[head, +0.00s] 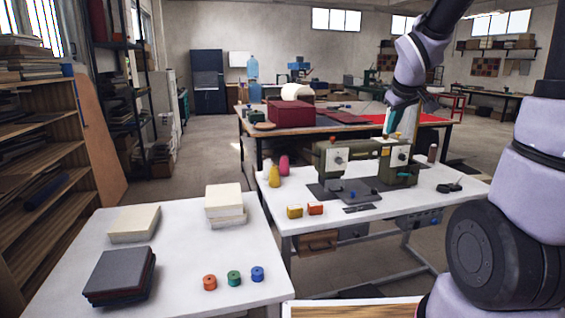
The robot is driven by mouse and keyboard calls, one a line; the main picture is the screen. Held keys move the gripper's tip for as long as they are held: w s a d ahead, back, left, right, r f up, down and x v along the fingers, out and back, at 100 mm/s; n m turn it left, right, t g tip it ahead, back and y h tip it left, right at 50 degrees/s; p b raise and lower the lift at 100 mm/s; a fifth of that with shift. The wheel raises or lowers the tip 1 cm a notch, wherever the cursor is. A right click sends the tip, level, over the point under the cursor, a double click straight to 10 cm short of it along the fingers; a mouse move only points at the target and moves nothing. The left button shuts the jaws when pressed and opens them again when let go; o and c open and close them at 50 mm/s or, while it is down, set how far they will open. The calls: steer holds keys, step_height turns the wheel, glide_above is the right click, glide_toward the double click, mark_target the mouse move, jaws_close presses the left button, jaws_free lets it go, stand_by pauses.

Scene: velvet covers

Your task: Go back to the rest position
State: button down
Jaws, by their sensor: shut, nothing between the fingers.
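My gripper (400,124) hangs at the end of my arm in the upper right of the head view, pointing down. It is shut and empty. In the picture it overlaps the top of the green sewing machine (330,160); I cannot tell how far apart they are. A stack of dark covers (120,272) lies on the near white table (190,285), well to the left of my gripper. Cream blocks (225,200) are stacked on the same table, and another cream stack (134,222) lies to their left.
Red (209,282), green (234,278) and blue (257,274) spools stand near the front table's right edge. Yellow (274,176) and pink (284,165) cones stand beside the sewing machine. A dark red box (290,113) sits on the table behind. Shelves (40,190) line the left; the left-hand aisle is clear.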

steer(key=s+a+r+m+y, duration=0.1)
steer(key=s+a+r+m, duration=0.1)
steer(key=s, duration=0.5)
steer(key=s+a+r+m+y, duration=0.1)
steer(key=s+r+m, duration=0.2)
steer(key=s, duration=0.4)
steer(key=s+a+r+m+y, duration=0.1)
steer(key=s+a+r+m, duration=0.1)
steer(key=s, duration=0.5)
steer(key=shift+a+r+m, duration=0.3)
steer(key=shift+r+m, duration=0.2)
steer(key=shift+r, duration=0.3)
steer(key=shift+s, duration=0.1)
